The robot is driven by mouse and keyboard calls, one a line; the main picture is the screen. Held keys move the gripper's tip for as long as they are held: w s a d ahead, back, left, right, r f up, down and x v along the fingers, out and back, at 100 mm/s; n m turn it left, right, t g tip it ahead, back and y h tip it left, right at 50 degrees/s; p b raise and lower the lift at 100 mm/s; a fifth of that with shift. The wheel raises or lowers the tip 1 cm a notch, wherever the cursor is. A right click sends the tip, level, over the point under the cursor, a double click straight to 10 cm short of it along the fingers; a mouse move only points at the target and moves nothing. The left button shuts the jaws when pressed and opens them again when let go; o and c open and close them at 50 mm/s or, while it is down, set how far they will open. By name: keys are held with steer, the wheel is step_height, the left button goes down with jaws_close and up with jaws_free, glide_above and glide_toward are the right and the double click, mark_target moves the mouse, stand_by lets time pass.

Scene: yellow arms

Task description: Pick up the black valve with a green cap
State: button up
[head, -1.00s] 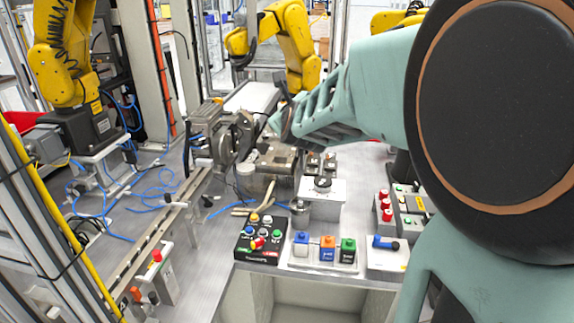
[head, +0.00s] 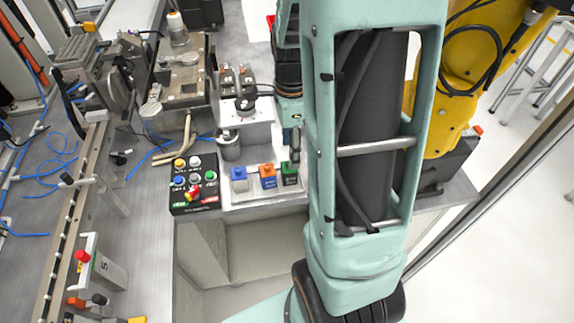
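The black valve with a green cap (head: 290,179) stands on a light tray at the front edge of the bench, at the right end of a row. In the head view its upper part is partly covered by my gripper (head: 295,153). My gripper hangs just above and beside the valve, seen edge-on and partly hidden by my arm. I cannot tell whether its fingers are apart or whether it touches the valve.
An orange-capped valve (head: 268,176) and a blue-capped valve (head: 239,179) stand close to the left. A black button box (head: 194,184) is further left. A white block with a black knob (head: 246,124) stands behind. Machinery fills the back left.

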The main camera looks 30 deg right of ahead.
mark_target(289, 177)
step_height(289, 177, down, 3)
steer(key=shift+f, duration=0.1)
steer(key=shift+s+a+f, duration=0.1)
steer(key=shift+a+f, duration=0.05)
steer(key=shift+f, duration=1.15)
steer(key=shift+s+a+f, duration=0.1)
steer(key=shift+a+f, duration=0.05)
steer(key=shift+f, duration=1.1)
steer(key=shift+c, duration=0.6)
steer(key=c, duration=1.2)
steer(key=shift+o, duration=0.2)
steer(key=shift+r, duration=0.1)
